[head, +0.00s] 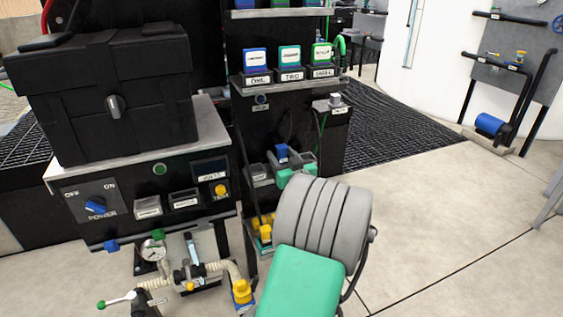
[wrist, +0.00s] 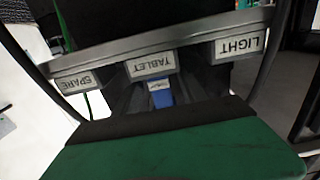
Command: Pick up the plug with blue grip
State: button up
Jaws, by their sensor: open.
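The plug with blue grip (head: 282,152) stands in the row of sockets on the lower shelf of the dark rack in the head view. In the wrist view the blue grip (wrist: 161,98) shows below the TABLET label, with a small pale mark at its upper end. My gripper (wrist: 158,106) is open, with dark parts on both sides of the blue grip. I cannot tell whether they touch it. In the head view my grey and teal arm covers most of the gripper and the area right of the plug.
The wrist view shows upside-down SPARE (wrist: 76,83), TABLET (wrist: 151,65) and LIGHT (wrist: 238,46) labels along a shelf edge. A control box with a blue POWER knob (head: 95,208) stands at left. A yellow plug (head: 265,232) sits low beside my arm.

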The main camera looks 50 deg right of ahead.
jog(key=shift+c, duration=0.6)
grip_shut()
